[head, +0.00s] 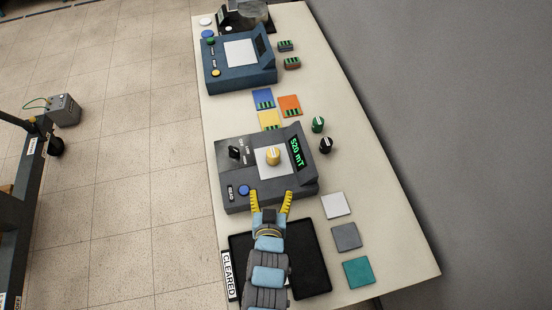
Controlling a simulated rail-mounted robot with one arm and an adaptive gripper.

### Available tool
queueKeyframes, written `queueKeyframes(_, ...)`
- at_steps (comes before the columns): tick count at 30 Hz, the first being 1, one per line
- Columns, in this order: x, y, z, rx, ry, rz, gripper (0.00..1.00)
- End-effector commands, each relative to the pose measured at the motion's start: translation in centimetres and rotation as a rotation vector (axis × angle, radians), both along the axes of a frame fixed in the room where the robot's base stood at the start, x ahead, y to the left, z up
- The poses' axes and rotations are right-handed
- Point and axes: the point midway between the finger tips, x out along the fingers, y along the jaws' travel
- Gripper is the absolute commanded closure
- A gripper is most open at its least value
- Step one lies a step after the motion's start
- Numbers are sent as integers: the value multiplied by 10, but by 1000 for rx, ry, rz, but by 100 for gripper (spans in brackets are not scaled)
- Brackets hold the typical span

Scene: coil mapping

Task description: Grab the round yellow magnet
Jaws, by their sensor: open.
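The round yellow magnet (273,156) stands on the white pad (287,170) of a dark grey meter box (240,200). The box's green display (297,152) reads 520 mT. My gripper (271,194), with yellow fingers, is open over the front edge of the box. It points toward the magnet, apart from it, with nothing between the fingers. The fingers' height above the box is hard to tell.
A black tray (313,265) marked CLEARED lies under my arm. White, grey and teal square plates lie right of it. Green (318,124) and black (326,145) round pieces stand right of the box. Coloured cards and a blue device (240,75) lie farther back.

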Motion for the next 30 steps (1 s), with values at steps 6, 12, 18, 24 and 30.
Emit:
queueKeyframes(6, 16, -1, -11, 0, -3, -1, 24)
queueKeyframes(12, 35, -2, -18, 0, -1, -1, 24)
queueKeyframes(18, 57, -3, -21, 1, -4, -3, 24)
queueKeyframes(24, 81, -4, -33, 1, 1, -1, 24)
queueKeyframes(30, 102, -5, -42, 1, 0, -1, 24)
